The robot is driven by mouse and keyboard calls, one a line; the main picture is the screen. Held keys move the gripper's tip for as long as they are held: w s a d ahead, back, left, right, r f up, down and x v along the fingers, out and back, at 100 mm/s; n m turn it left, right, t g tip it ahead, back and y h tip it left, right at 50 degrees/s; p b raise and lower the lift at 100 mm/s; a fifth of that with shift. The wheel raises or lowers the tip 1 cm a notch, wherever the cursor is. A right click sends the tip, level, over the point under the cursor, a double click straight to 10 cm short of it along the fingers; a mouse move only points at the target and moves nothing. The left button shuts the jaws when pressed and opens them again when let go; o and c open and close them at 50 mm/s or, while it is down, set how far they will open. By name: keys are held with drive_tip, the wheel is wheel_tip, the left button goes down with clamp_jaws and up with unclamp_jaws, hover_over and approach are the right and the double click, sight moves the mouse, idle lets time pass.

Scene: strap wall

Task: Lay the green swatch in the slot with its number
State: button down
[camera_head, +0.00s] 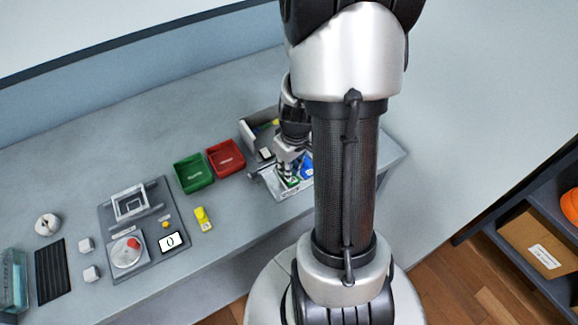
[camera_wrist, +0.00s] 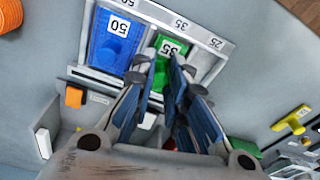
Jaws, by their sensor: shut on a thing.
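The green swatch (camera_wrist: 171,47) carries the number 35 and shows between my fingertips in the wrist view. My gripper (camera_wrist: 166,70) is shut on it. The swatch lines up with the middle slot, below the 35 on the grey label strip (camera_wrist: 203,34). I cannot tell whether it touches the slot floor. A blue swatch (camera_wrist: 112,42) marked 50 lies in the slot beside it, under the 50. The slot under the 25 looks bare grey.
A red bin (camera_head: 225,158) and a green bin (camera_head: 193,174) stand left of the tray. An orange block (camera_wrist: 73,97) sits near the tray in the wrist view.

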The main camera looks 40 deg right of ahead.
drive_tip(key=shift+f, duration=0.15)
drive_tip(key=c, duration=1.5)
unclamp_jaws()
drive_tip(key=o, duration=0.4)
wheel_tip(320, 180, up, 6)
drive_tip(key=p, duration=0.4)
